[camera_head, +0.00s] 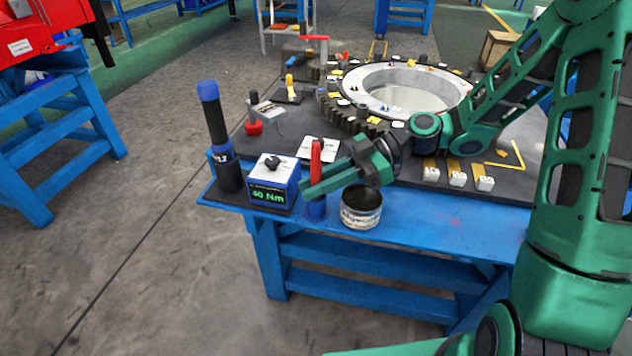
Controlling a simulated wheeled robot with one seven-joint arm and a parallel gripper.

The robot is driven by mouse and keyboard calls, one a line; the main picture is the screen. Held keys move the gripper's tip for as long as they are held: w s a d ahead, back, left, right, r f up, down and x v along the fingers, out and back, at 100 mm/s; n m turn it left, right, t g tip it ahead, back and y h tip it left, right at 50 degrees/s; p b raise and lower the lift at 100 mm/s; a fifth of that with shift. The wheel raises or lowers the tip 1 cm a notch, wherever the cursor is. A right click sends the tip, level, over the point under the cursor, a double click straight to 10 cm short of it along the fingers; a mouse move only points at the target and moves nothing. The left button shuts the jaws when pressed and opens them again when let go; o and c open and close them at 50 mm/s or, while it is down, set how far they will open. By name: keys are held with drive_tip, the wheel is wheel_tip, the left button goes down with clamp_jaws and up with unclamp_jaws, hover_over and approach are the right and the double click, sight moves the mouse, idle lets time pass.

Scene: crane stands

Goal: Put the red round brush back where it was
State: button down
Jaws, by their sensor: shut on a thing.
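The red round brush (316,158) stands upright, its red handle showing above my gripper. My gripper (310,186) reaches in from the right and is shut on the brush near the table's front edge. The brush's lower end is hidden by my gripper. A blue cylindrical holder (316,209) is directly below the gripper, in line with the brush. I cannot tell whether the brush's tip is inside it or just above it.
An open grease tin (361,212) stands right of the holder. A box reading 40 Nm (268,194) and a tall black-and-blue tool (214,125) stand left. A large toothed ring (355,110) lies behind on the blue table (440,212). Several small labelled blocks lie to the right.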

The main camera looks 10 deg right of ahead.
drive_tip(key=shift+f, duration=0.1)
drive_tip(key=c, duration=1.6)
unclamp_jaws()
